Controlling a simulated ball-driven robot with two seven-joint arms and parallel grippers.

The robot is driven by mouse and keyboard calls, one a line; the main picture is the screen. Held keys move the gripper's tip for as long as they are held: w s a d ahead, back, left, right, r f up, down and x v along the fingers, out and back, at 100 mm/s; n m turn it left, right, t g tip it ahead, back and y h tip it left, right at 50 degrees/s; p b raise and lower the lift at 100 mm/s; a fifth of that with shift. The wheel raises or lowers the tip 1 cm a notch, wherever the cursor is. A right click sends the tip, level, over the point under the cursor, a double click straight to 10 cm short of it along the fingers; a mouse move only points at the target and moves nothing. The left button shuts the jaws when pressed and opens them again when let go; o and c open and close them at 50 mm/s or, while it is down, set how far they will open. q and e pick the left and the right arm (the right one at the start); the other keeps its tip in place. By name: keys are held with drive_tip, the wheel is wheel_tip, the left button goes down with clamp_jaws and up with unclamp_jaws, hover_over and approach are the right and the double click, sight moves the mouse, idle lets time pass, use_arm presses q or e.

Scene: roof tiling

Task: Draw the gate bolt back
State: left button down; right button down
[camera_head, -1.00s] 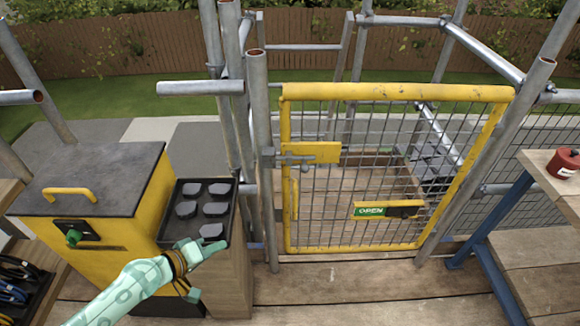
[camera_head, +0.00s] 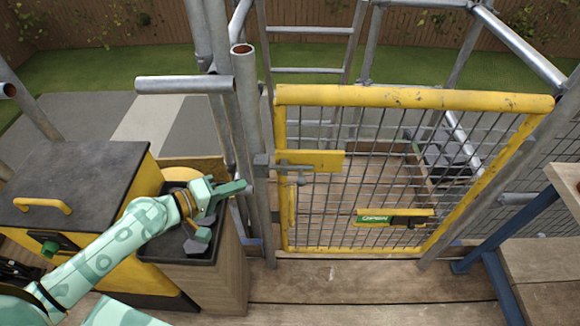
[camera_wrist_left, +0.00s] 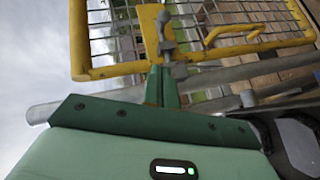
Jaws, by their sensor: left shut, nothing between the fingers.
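The yellow mesh gate (camera_head: 415,98) stands shut between scaffold poles in the head view. Its grey metal bolt (camera_head: 293,169) lies across a yellow plate (camera_head: 325,160) at the gate's left edge and reaches to a bracket on the post. My left gripper (camera_head: 243,186) is shut and empty, just left of the post and a little below the bolt. In the left wrist view the bolt (camera_wrist_left: 164,35) is ahead of the closed fingers (camera_wrist_left: 162,88), with the gate (camera_wrist_left: 78,40) behind; I cannot tell whether they touch. My right gripper is not in view.
A yellow cabinet (camera_head: 100,165) and a tray of dark pieces (camera_head: 200,245) stand left of the gate. An upright scaffold pole (camera_head: 252,130) stands between my gripper and the gate. A green OPEN sign (camera_head: 375,219) hangs low on the gate.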

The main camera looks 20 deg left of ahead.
use_arm(q)
approach(305, 182)
drive_tip(key=w, duration=0.2)
drive_tip(key=w+f, duration=0.2)
drive_tip(key=w, duration=0.1)
drive_tip(key=shift+w+d+p, duration=0.3)
drive_tip(key=shift+d, duration=0.1)
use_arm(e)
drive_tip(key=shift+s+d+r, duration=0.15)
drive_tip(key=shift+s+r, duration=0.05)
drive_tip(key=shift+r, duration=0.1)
use_arm(q)
drive_tip(key=shift+r, duration=0.1)
drive_tip(key=d, duration=0.2)
drive_tip(key=w+d, duration=0.1)
drive_tip(key=d, duration=0.1)
drive_tip(key=shift+w+d, duration=0.2)
drive_tip(key=shift+d, duration=0.2)
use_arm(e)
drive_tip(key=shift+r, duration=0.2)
